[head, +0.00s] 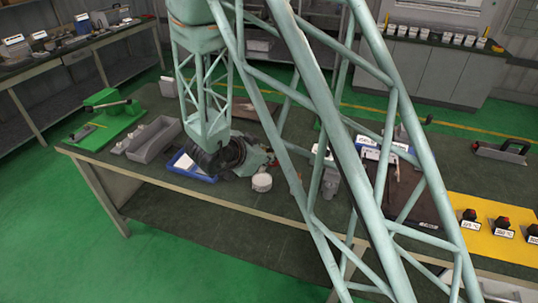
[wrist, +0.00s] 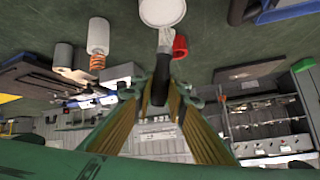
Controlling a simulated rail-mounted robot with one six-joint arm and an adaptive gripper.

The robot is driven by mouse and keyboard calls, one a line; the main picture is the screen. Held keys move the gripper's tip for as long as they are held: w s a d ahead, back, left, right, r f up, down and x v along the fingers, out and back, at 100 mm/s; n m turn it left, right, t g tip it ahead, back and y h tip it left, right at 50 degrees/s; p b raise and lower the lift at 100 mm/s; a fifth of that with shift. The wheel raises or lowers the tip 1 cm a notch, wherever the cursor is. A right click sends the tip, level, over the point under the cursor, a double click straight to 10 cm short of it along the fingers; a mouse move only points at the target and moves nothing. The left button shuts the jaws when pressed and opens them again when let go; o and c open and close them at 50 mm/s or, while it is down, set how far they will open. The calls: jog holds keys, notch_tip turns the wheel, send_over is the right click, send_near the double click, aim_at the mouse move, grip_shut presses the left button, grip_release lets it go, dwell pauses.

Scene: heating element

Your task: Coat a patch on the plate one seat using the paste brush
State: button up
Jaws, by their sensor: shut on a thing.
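My gripper (wrist: 165,97) is shut on the paste brush (wrist: 160,84), whose dark handle runs between the fingertips. The brush's pale far end points toward a round white pot (wrist: 162,10) at the top of the wrist view. I cannot tell whether the brush touches the pot. In the head view my gripper (head: 250,157) is low over the workbench, and the white pot (head: 262,182) stands just right of and below it. The brush is not clear there. I cannot identify the plate one seat; my arm's lattice covers part of the bench.
A red cap-like piece (wrist: 181,47) lies by the brush. A blue tray (head: 190,166) is left of my gripper, with a grey bin (head: 155,139) beyond. A yellow mat (head: 487,232) with several small items lies at right. The bench's front edge is close.

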aim_at(270, 146)
jog(key=shift+r+p, duration=1.25)
jog(key=shift+r, duration=0.3)
jog(key=shift+w+d, duration=0.1)
jog(key=shift+w+d+r, duration=0.15)
jog(key=shift+w+d, duration=0.15)
jog(key=shift+d, duration=0.2)
jog(key=w+d+r+n+y+b, duration=0.1)
jog(key=w+d+r+b, duration=0.1)
jog(key=d, duration=0.6)
jog(key=w+d+r+n+t+y+b, duration=0.1)
jog(key=w+d+r+n+b, duration=0.1)
jog(key=d, duration=0.7)
jog(key=shift+w+d+r+y, duration=0.3)
jog(key=shift+r+y, duration=0.1)
jog(key=shift+r, duration=0.15)
jog(key=d, duration=0.7)
